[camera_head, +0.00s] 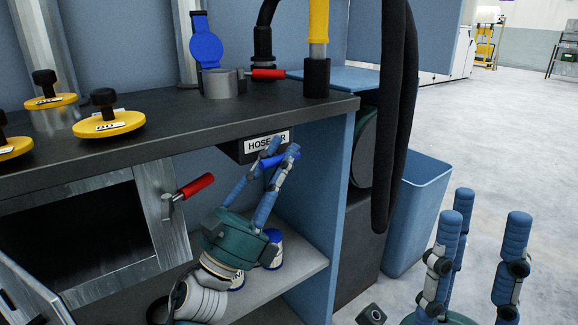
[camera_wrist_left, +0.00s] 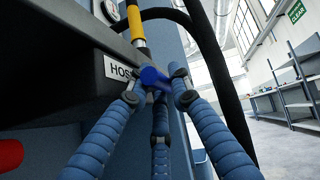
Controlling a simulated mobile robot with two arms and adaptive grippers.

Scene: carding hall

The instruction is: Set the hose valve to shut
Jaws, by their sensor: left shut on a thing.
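The hose valve is under the front edge of the bench, on a dark box labelled "HOSE" with the rest partly covered (camera_head: 268,143). Its blue handle (camera_head: 284,159) also shows in the left wrist view (camera_wrist_left: 152,77), between my fingertips. My left gripper (camera_head: 278,160) is shut on this handle, its fingers reaching up from below. The valve body is mostly hidden by the fingers, so I cannot tell its exact setting. My right gripper (camera_head: 475,245) is at the lower right with its fingers spread, empty and away from the bench.
A red-handled lever (camera_head: 195,186) is on the cabinet to the left. Another red handle (camera_head: 268,73) and a blue flap (camera_head: 206,48) are on the bench top. Several yellow discs (camera_head: 108,123) lie at left. A black hose (camera_head: 395,130) hangs near a blue bin (camera_head: 415,215).

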